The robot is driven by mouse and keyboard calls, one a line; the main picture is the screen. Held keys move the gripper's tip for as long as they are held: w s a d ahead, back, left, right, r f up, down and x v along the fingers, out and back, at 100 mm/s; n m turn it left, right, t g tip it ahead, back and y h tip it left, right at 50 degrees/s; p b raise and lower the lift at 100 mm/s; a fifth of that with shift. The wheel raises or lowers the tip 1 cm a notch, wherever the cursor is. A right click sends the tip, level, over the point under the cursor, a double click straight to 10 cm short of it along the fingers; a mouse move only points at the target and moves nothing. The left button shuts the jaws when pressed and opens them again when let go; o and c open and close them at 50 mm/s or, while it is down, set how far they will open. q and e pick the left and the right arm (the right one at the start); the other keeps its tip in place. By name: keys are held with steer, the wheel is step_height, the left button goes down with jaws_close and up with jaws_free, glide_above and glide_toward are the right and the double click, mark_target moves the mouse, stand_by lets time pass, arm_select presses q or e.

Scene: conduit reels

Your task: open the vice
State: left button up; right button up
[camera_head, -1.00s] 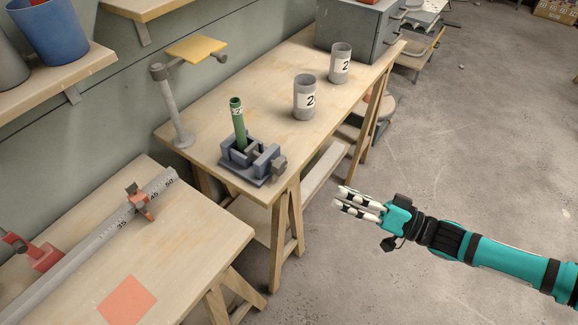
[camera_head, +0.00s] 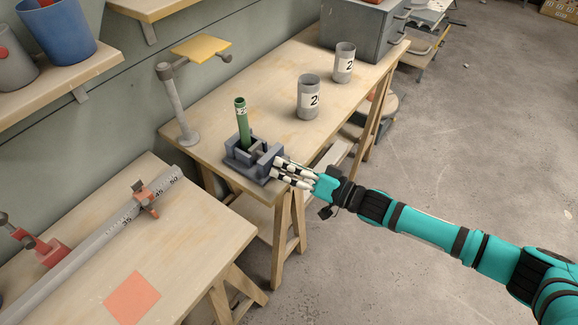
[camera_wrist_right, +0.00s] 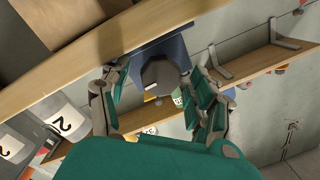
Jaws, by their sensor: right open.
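The blue-grey vice (camera_head: 240,165) stands near the front corner of the far workbench. A green tube (camera_head: 242,125) stands upright in it, between its jaws. My right gripper (camera_head: 278,171) is at the vice's right end, its fingers pointing at it. In the right wrist view the vice's grey knob (camera_wrist_right: 160,76) lies between the two open fingers, with the blue vice body (camera_wrist_right: 180,50) behind it. The fingers look apart from the knob, though contact is hard to judge. In the head view my fingers hide the knob. My left gripper is not in view.
Two grey numbered cups (camera_head: 308,98) (camera_head: 344,63) stand farther along the workbench (camera_head: 215,110). A post with a yellow plate (camera_head: 201,47) stands behind the vice. A nearer table (camera_head: 190,235) holds a long ruler rail (camera_head: 95,240) and an orange square (camera_head: 132,298).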

steer(key=c, duration=1.1)
steer(key=shift+c, duration=0.2)
steer(key=n+p, duration=0.1)
steer(key=n, duration=0.2)
steer(key=shift+r+n, duration=0.15)
steer(key=shift+n, duration=0.25)
steer(key=n+p, duration=0.1)
steer(key=n, duration=0.3)
steer(key=shift+h+p, duration=0.3)
steer(key=shift+p, duration=0.1)
steer(key=n, duration=0.4)
steer(key=shift+s+h+p, duration=0.1)
steer(key=shift+h+p, duration=0.3)
steer(key=n, duration=0.4)
steer(key=shift+t, duration=0.4)
steer(key=shift+n, duration=0.3)
